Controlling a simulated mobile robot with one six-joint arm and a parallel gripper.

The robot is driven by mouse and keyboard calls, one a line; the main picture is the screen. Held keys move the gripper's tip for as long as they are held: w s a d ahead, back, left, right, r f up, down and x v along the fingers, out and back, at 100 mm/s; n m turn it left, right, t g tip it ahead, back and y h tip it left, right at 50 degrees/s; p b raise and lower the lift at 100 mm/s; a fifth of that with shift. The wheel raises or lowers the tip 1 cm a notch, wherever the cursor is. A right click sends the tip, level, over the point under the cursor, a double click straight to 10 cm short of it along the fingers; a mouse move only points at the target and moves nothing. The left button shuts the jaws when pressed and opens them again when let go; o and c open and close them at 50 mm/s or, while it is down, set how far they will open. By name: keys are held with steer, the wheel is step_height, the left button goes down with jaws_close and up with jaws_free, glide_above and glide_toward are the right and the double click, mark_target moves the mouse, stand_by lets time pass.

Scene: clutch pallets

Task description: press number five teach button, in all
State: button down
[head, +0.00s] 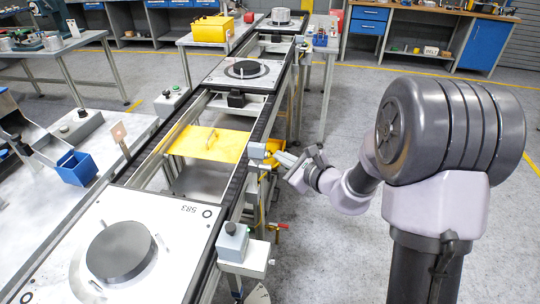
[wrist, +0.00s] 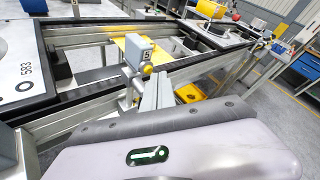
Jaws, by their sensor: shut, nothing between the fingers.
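In the head view, a grey box (head: 257,151) sits on the rail right in front of my gripper (head: 285,158). My gripper is shut and empty, its tips pointing left toward that box. In the wrist view my gripper's fingers (wrist: 156,92) reach up close to the numbered box; I cannot tell whether they touch it. The button's face is not clearly visible.
Another grey box (head: 232,240) with a black knob stands nearer on the rail. A pallet marked 583 (head: 188,224) carries a dark disc. A yellow plate (head: 208,143) lies between the rails. A yellow bin (wrist: 190,93) is below the rail. The floor right of the conveyor is open.

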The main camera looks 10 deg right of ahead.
steer(key=shift+s+d, duration=0.1)
steer(key=shift+d, duration=0.25)
steer(key=d, duration=0.1)
steer(key=s+d, duration=0.1)
steer(key=d, duration=0.2)
steer(key=shift+s+d, duration=0.25)
steer(key=shift+d, duration=0.1)
stand_by(0.6)
